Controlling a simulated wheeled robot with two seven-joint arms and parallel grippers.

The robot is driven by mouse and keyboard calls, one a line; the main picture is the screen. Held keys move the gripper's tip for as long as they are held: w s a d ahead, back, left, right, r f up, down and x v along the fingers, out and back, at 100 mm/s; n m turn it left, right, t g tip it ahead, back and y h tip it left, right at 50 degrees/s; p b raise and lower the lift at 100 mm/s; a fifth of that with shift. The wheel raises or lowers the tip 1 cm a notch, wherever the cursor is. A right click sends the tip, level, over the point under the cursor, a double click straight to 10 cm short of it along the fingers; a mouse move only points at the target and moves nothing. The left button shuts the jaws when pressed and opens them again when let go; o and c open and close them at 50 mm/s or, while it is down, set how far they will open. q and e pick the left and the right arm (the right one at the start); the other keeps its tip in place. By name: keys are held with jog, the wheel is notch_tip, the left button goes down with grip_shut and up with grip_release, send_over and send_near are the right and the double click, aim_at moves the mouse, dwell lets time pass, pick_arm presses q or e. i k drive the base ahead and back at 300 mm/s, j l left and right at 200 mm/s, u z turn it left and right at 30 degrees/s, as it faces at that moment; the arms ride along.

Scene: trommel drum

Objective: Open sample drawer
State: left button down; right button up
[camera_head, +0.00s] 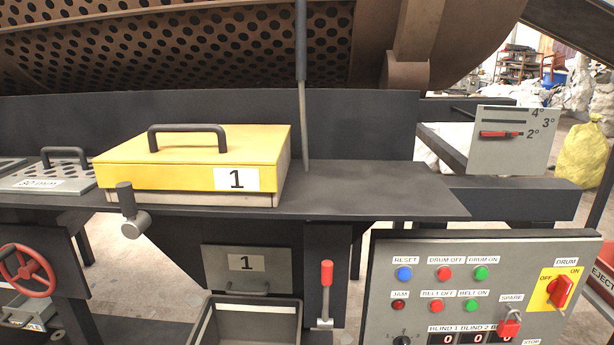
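A small grey drawer-like box (22,312) with a handle is at the lower left edge of the head view, below a red handwheel (28,269). A grey front panel (224,264) with a "1" label and a bar handle (248,291) is below the dark shelf, left of centre. Neither of my grippers is in view.
A yellow lidded box (190,158) marked 1 stands on the dark shelf (370,190). An open grey bin (203,328) is below the panel. A red-handled lever (326,280) is beside it. A button panel (385,255) fills the lower right. The perforated drum (200,45) is above.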

aim_at(25, 312)
jog(key=u, duration=1.65)
